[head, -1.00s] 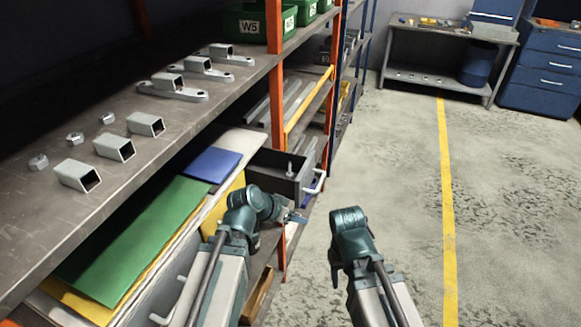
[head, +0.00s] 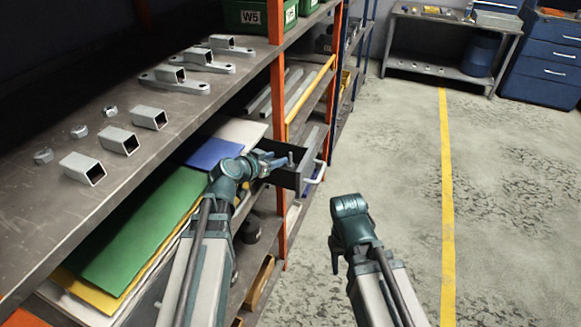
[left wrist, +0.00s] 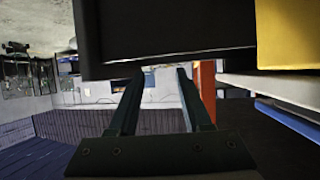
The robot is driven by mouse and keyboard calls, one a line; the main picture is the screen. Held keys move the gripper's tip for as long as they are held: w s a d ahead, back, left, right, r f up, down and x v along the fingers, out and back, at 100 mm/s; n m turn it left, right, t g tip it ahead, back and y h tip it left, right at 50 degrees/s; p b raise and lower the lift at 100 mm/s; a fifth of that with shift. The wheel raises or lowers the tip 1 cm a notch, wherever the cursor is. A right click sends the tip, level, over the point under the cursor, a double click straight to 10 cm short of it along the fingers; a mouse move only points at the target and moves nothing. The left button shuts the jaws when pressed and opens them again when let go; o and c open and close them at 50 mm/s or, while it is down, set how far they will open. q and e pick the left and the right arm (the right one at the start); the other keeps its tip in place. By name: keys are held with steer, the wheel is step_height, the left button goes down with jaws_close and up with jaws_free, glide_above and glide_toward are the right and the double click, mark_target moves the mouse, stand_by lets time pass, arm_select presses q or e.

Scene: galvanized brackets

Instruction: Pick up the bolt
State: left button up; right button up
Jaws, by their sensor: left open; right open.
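The bolt does not show there. My right gripper (head: 335,262) is open, pointing down over the floor, mostly hidden by its own arm.
Green, blue and yellow sheets lie on the shelf below.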

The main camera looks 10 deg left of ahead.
mark_target(290, 154)
arm_select(q)
steer(key=x, duration=0.3)
steer(key=shift+f+b, duration=0.1)
steer(key=shift+b, duration=0.3)
steer(key=shift+w, duration=0.1)
steer(key=shift+d, duration=0.1)
steer(key=b+x, duration=0.1)
steer(key=x, duration=0.1)
steer(key=b+x, duration=0.1)
steer(key=x, duration=0.2)
steer(key=shift+w+a+f+b, duration=0.1)
steer(key=shift+a+f+b, duration=0.15)
steer(key=shift+b, duration=0.1)
steer(key=shift+r, duration=0.1)
steer(key=shift+c, duration=0.5)
jaws_close()
